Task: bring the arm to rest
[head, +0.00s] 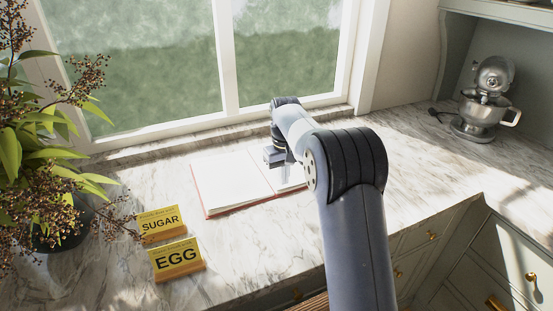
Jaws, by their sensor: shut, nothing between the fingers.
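My arm reaches out from the bottom of the head view over the marble counter and bends down at its far end. My gripper (286,176) points down above the right page of an open book (232,181). It is shut and holds nothing. The fingers are small in the view, and I cannot tell how far above the page they are. The arm covers part of the book's right side.
A yellow SUGAR sign (161,225) and a yellow EGG sign (177,259) stand left of my arm. A potted plant (55,170) fills the left edge. A stand mixer (487,100) stands at the back right. The marble counter (410,150) is clear between arm and mixer.

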